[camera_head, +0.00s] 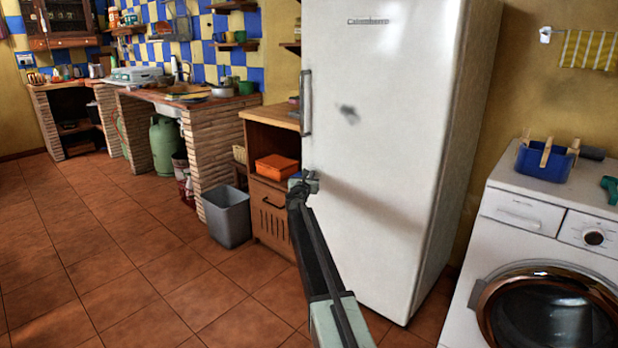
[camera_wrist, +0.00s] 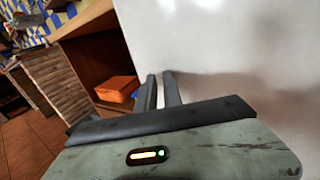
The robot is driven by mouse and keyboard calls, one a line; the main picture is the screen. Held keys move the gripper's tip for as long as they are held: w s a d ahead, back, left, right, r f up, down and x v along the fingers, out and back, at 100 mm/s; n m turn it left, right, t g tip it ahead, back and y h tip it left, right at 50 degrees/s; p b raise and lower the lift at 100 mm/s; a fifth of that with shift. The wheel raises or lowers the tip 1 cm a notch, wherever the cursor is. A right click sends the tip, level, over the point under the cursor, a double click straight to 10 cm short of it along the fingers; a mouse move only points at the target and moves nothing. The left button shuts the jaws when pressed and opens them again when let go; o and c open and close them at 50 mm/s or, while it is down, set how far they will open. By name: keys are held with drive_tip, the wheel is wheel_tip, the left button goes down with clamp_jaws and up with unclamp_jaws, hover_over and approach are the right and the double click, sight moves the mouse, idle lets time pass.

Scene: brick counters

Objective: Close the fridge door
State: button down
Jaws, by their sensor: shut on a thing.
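The white fridge (camera_head: 425,60) stands upright in the middle of the head view. Its door (camera_head: 375,120) faces me, with a grey vertical handle (camera_head: 306,103) near its left edge. The door also fills the right of the wrist view (camera_wrist: 235,50). My gripper (camera_head: 304,183) is at the door's left edge, below the handle. In the wrist view its two dark fingers (camera_wrist: 160,90) are close together at that edge, shut on the door edge. The fingertips' exact contact is hard to see. I cannot tell whether the door stands ajar.
A wooden cabinet (camera_head: 268,215) with an orange box (camera_head: 277,167) stands left of the fridge, beside a grey bin (camera_head: 227,216). A washing machine (camera_head: 545,235) stands at the right, with a blue basket (camera_head: 545,163) on top. The tiled floor (camera_head: 110,270) at the left is clear.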

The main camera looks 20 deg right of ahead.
drive_tip(key=shift+w+d+r, duration=0.15)
drive_tip(key=shift+d, duration=0.25)
drive_tip(key=shift+w+d+r, duration=0.1)
drive_tip(key=shift+w+d, duration=0.05)
drive_tip(key=shift+d, duration=0.2)
drive_tip(key=s+a, duration=0.3)
drive_tip(key=a, duration=0.4)
drive_tip(key=s+a, duration=0.4)
drive_tip(key=a, duration=0.3)
drive_tip(key=shift+f, duration=0.25)
